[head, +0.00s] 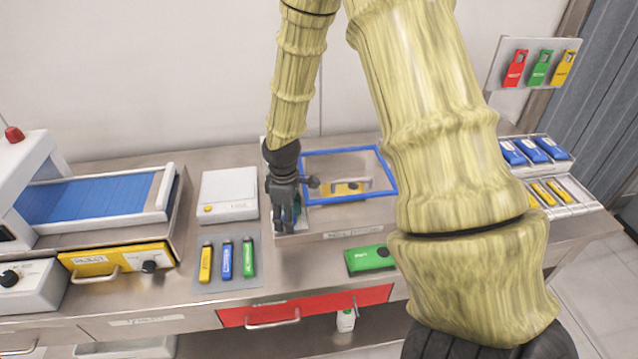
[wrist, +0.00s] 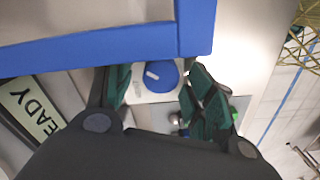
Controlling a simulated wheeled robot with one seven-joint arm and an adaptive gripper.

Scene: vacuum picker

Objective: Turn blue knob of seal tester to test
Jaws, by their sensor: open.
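The blue knob (wrist: 164,77) of the seal tester shows in the wrist view as a round dial with a white pointer mark on a pale panel. My gripper (wrist: 158,92) is open, with one green finger to the left of the knob and one to the right; I cannot tell whether either touches it. In the head view my gripper (head: 288,220) points down at the left side of the blue-framed tester (head: 348,152) and hides the knob. A READY label (wrist: 36,112) shows at the left of the wrist view. No TEST mark is legible.
The blue frame (wrist: 95,48) runs close beside the fingers. A green box (head: 369,259) lies in front of the tester, above a red drawer (head: 305,306).

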